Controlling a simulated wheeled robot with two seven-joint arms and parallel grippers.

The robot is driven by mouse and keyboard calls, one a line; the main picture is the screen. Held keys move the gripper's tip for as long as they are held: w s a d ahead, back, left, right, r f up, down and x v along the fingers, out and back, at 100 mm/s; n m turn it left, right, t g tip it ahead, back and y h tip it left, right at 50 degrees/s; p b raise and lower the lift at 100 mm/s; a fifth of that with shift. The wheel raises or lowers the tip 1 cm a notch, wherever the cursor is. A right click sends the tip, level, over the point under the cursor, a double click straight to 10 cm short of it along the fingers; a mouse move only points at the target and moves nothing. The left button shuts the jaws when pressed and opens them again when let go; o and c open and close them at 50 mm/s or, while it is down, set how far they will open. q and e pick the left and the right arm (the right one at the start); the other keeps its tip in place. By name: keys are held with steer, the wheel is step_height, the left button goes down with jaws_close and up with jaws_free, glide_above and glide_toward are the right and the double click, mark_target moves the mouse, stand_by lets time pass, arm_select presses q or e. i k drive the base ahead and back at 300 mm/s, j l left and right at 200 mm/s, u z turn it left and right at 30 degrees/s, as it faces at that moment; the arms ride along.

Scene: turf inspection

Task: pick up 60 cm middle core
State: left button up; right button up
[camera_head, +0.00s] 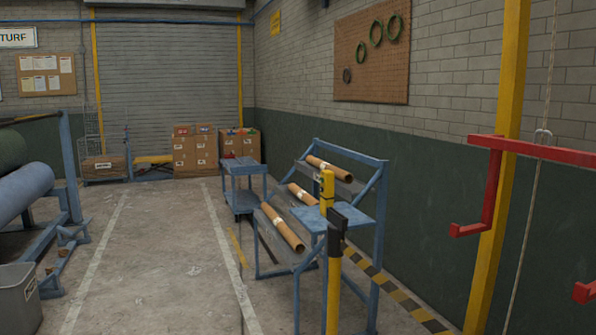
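A blue metal rack (378,215) stands right of centre and holds three brown cardboard cores on stepped, sloping shelves. The middle core (301,193) lies on the middle level, with a white label; its right end is close to a yellow post that partly blocks the view. The upper core (328,168) lies above and behind it. The lower core (282,227) lies in front and looks longest, also with a white label. Lengths cannot be read from the labels. Neither of my grippers is in view.
A yellow post (333,290) with a black device stands before the rack. A blue cart (243,170) stands left of it. Red hooked arms (490,190) and a yellow column (497,180) are at right. Turf rolls (22,190) and a grey bin (18,298) are left. The middle floor is clear.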

mark_target(346, 178)
steer(key=u, duration=0.85)
steer(key=i, duration=3.3)
steer(key=i+j, duration=0.1)
steer(key=i, duration=1.55)
steer(key=i+z, duration=0.1)
steer(key=i, duration=1.55)
steer(key=z, duration=4.25)
